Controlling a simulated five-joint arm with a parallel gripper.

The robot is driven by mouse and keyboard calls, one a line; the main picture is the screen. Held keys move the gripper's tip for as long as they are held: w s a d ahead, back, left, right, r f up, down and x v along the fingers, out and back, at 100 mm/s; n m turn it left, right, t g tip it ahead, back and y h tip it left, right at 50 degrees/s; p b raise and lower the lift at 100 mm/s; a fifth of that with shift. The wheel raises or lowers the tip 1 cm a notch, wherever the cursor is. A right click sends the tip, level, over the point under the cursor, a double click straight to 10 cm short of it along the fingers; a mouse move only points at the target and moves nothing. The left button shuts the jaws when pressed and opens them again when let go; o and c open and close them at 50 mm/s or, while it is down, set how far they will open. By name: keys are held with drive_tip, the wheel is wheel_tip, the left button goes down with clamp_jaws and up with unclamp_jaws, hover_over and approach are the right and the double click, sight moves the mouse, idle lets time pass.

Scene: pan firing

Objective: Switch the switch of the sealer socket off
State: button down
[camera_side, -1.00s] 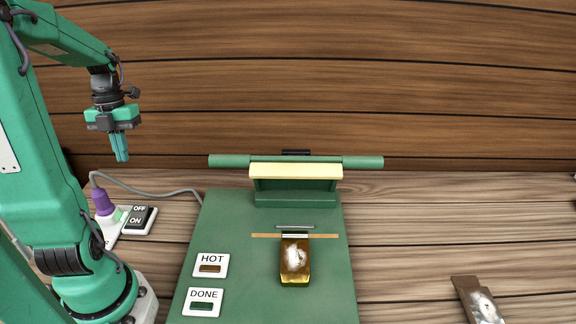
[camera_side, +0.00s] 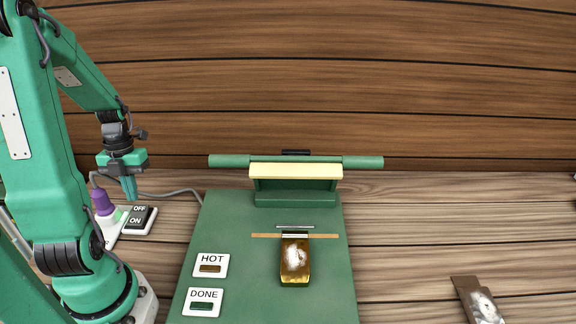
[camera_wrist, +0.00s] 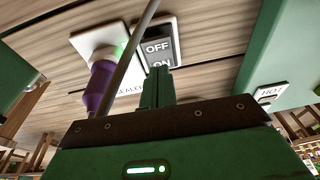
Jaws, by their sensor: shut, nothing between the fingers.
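The sealer socket (camera_side: 122,221) is a white plate at the left of the table, with a purple plug (camera_side: 103,203) in it and a small green light beside the plug. Its dark switch (camera_side: 140,217) reads OFF at the far end and ON at the near end. In the wrist view the switch (camera_wrist: 160,48) shows beyond my fingertips (camera_wrist: 157,72), which cover part of the ON end. I cannot tell if they touch it.
The green sealer (camera_side: 230,230) stands right of the socket, with HOT (camera_side: 211,265) and DONE (camera_side: 203,302) panels and an amber pouch (camera_side: 295,262) on it. A grey cable (camera_side: 165,194) runs behind the switch. Another pouch (camera_side: 478,300) lies at the right.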

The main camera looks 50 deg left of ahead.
sight(139, 209)
drive_tip(key=shift+w+a+f, duration=0.1)
drive_tip(key=shift+w+f, duration=0.05)
drive_tip(key=shift+f, duration=0.6)
drive_tip(key=shift+w+a+f, duration=0.1)
drive_tip(key=shift+f, duration=0.6)
drive_tip(key=shift+a+f, duration=0.1)
drive_tip(key=shift+w+a+f+g+h, duration=0.2)
drive_tip(key=shift+w+f+g+h, duration=0.1)
drive_tip(key=shift+f+g+h, duration=0.25)
drive_tip(key=shift+s+d+r, duration=0.1)
drive_tip(key=shift+s, duration=0.05)
drive_tip(key=shift+s+d+r, duration=0.25)
drive_tip(key=shift+s+d, duration=0.15)
drive_tip(key=shift+r, duration=0.15)
